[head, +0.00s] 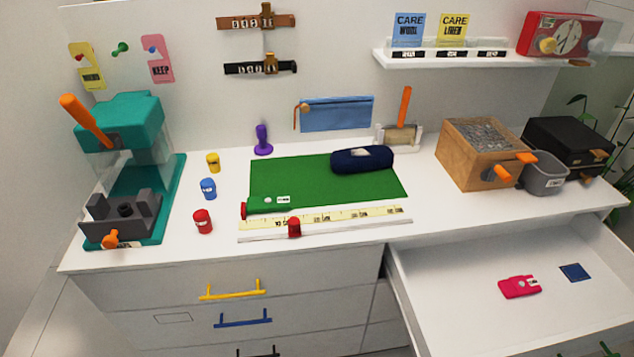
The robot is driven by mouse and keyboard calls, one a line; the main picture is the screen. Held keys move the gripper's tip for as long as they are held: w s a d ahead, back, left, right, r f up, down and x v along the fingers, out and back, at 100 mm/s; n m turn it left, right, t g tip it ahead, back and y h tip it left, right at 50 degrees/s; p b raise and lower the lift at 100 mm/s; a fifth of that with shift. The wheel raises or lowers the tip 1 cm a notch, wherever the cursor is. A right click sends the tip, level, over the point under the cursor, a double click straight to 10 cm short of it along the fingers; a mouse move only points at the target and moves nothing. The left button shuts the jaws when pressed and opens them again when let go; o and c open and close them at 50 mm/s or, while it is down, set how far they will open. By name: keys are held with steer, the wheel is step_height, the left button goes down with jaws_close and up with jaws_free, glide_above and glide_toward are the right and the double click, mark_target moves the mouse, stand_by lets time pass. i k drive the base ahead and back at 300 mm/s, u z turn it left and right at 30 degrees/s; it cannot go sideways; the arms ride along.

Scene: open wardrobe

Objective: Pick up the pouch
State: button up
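A flat light-blue pouch (336,114) with a zip-like top edge and a tan pull at its left end is upright against the back wall, above the rear of the white top. I cannot tell whether it hangs or leans. A rounded navy case (362,160), also pouch-like, lies on the far right part of the green mat (310,185); a pale patch shows on its top. Nothing covers either one. My gripper is not in view.
A teal press (122,122) stands left, with small yellow, blue and red pieces beside it. A wooden box (482,152) and black box (568,143) stand right. A roller with an orange handle (404,106) is near the pouch. An open drawer (470,300) juts out front right.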

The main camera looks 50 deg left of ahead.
mark_target(272, 202)
steer(key=u, duration=0.15)
steer(key=i, duration=0.15)
steer(key=u, duration=2.7)
steer(key=k, duration=0.95)
steer(key=u, duration=1)
steer(key=i, duration=1.75)
steer(key=z, duration=1.25)
steer(key=i, duration=0.7)
steer(key=z, duration=0.9)
